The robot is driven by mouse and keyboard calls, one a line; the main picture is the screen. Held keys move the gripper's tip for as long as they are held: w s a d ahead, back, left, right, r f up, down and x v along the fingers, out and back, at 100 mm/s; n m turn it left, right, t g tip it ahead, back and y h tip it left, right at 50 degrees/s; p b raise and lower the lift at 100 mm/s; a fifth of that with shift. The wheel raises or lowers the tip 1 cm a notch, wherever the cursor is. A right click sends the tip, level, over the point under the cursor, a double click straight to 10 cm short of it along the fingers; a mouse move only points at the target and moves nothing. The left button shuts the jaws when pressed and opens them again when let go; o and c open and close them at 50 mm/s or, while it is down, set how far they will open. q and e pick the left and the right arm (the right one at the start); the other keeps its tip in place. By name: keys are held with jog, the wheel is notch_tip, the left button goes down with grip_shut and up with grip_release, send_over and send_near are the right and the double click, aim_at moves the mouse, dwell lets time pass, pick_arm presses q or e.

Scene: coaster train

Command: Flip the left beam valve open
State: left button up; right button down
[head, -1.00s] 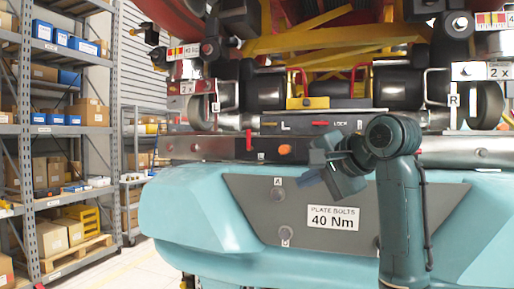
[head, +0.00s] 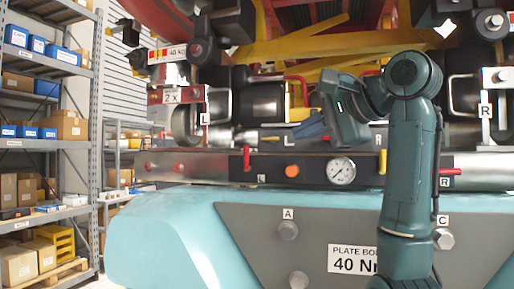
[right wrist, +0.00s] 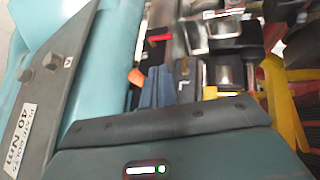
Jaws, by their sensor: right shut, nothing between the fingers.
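The left beam valve has a red lever (head: 246,158) standing upright at the left end of the dark panel on the silver beam (head: 200,167), near an L label. The red lever also shows in the right wrist view (right wrist: 160,38). My right gripper (head: 290,135) points left with its blue fingers shut and empty. In the head view its fingertips appear to the right of the red lever and a little above it, apart from it. The blue fingers also show in the right wrist view (right wrist: 158,88). My left gripper is not in view.
An orange knob (head: 292,171) and a round gauge (head: 341,171) sit on the panel right of the lever. A yellow lever (head: 382,161) and a red lever (head: 449,172) are farther right. Red handles and wheels crowd above. Storage shelves (head: 45,143) stand at left.

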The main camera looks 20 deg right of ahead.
jog(key=shift+p, duration=0.65)
jog(key=p, duration=0.5)
send_near(248, 153)
jog(key=x, duration=0.5)
jog(key=shift+w, duration=0.15)
jog(key=shift+w+a+f, duration=0.1)
jog(key=shift+w+a, duration=0.15)
jog(key=shift+w, duration=0.25)
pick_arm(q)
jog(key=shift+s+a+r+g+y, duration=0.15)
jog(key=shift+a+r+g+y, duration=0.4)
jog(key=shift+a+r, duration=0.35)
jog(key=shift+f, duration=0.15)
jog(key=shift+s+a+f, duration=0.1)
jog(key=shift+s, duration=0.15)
pick_arm(e)
jog(key=shift+a+n+g+h, duration=0.1)
jog(key=shift+n+g+h, duration=0.2)
jog(key=shift+g, duration=0.2)
